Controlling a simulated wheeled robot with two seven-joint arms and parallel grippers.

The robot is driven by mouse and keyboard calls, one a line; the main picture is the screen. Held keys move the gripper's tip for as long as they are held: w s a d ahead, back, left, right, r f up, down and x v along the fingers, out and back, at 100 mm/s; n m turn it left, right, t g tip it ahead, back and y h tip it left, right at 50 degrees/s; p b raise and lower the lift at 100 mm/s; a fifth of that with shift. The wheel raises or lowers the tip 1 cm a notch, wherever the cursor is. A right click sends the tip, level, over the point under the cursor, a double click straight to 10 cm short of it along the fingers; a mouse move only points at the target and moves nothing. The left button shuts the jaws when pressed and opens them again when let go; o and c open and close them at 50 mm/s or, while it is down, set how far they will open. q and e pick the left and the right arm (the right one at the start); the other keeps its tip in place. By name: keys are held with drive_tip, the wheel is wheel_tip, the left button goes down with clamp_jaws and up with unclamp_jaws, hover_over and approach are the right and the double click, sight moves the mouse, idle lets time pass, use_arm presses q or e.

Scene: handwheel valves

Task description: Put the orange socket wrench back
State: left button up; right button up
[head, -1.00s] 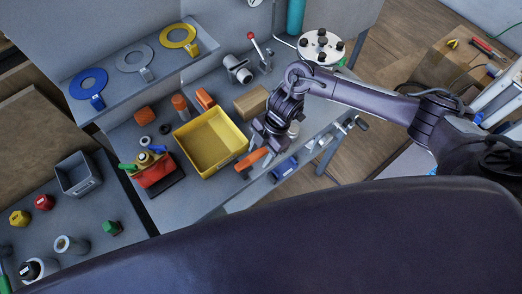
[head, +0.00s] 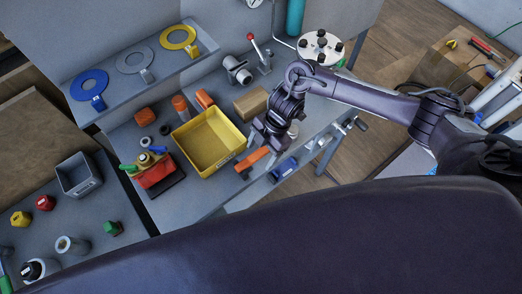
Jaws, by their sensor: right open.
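An orange bar-shaped piece (head: 252,159), which looks like the orange socket wrench, is at the front edge of the workbench, right of the yellow bin. My right gripper (head: 262,146) points down just above and behind it, with its fingers open. The picture is too small to tell whether the fingers touch the piece. The gripper and wrist hide part of the bench behind it. My left gripper is not in view.
A yellow bin (head: 209,142) stands just left of the gripper, and a cardboard-brown block (head: 251,103) behind. A blue piece (head: 283,170) is at the bench edge to the right. Orange parts (head: 145,116) and a red container (head: 155,172) stand further left.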

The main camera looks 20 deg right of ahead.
drive_tip(key=shift+p+v, duration=1.9)
drive_tip(key=shift+v, duration=0.8)
drive_tip(key=shift+r, duration=0.1)
